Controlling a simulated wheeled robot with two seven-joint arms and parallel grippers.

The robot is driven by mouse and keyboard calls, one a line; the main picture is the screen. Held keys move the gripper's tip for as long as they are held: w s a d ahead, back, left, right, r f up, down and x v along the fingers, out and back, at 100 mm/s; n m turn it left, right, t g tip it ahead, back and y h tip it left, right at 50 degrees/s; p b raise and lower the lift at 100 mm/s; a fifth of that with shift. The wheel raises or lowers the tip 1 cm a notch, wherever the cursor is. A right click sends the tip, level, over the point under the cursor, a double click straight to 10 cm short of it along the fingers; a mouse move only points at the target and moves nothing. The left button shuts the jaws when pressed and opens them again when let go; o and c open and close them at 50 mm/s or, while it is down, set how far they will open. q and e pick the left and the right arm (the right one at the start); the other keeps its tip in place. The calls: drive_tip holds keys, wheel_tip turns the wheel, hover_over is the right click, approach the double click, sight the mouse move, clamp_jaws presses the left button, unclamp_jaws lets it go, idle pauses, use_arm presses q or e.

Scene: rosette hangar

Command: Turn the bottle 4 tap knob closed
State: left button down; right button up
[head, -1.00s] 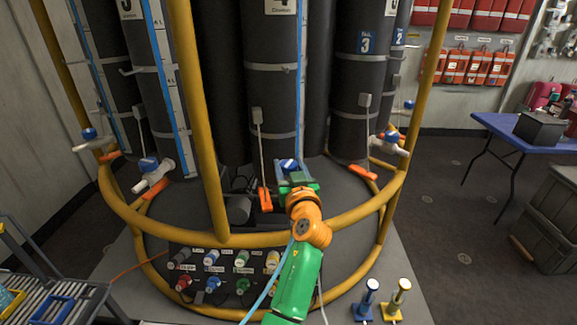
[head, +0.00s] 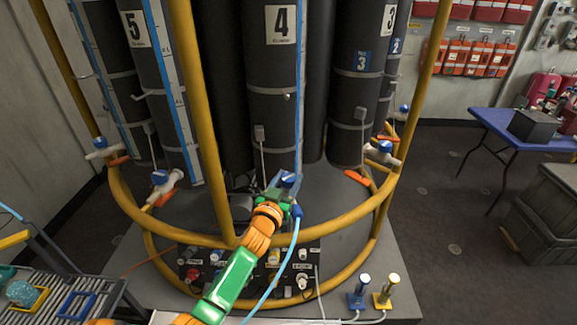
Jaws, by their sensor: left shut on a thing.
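Bottle 4 (head: 273,105) is a tall dark cylinder with a white label "4" and a blue scale strip, standing in the middle of the yellow-railed frame. Its tap, with a blue knob (head: 289,179), is low at the bottle's front, just inside the rail. My left gripper (head: 283,188), on its green and orange arm, is at this tap and shut on the knob. The gripper and wrist cover most of the tap, so the knob's exact angle is hard to tell. My right gripper is not in view.
The yellow rail (head: 339,224) curves in front of the bottles, and a yellow post (head: 205,120) stands left of bottle 4. Neighbouring taps with blue knobs (head: 160,177) sit at both sides. A panel of coloured connectors lies below. A blue table (head: 492,120) is at the right.

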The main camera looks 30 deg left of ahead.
sight(283, 184)
use_arm(q)
drive_tip(key=shift+a+r+m+h, duration=0.1)
drive_tip(key=shift+m+h, duration=0.4)
drive_tip(key=shift+h, duration=0.3)
drive_tip(key=shift+m+t+h, duration=0.3)
drive_tip(key=shift+m+h, duration=0.4)
drive_tip(key=shift+h, duration=0.4)
drive_tip(key=shift+f+m+h+b, duration=0.25)
drive_tip(key=shift+m+h+b, duration=0.2)
drive_tip(key=shift+m+h, duration=0.9)
drive_tip(key=shift+h, duration=0.65)
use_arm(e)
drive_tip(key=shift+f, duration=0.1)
use_arm(q)
drive_tip(key=shift+c, duration=2)
unclamp_jaws()
drive_tip(key=shift+o, duration=0.7)
drive_tip(key=shift+w, duration=0.3)
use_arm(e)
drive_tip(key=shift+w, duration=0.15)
use_arm(q)
drive_tip(key=shift+s, duration=0.1)
drive_tip(key=s, duration=0.4)
drive_tip(key=s+a, duration=0.1)
drive_tip(key=s, duration=0.2)
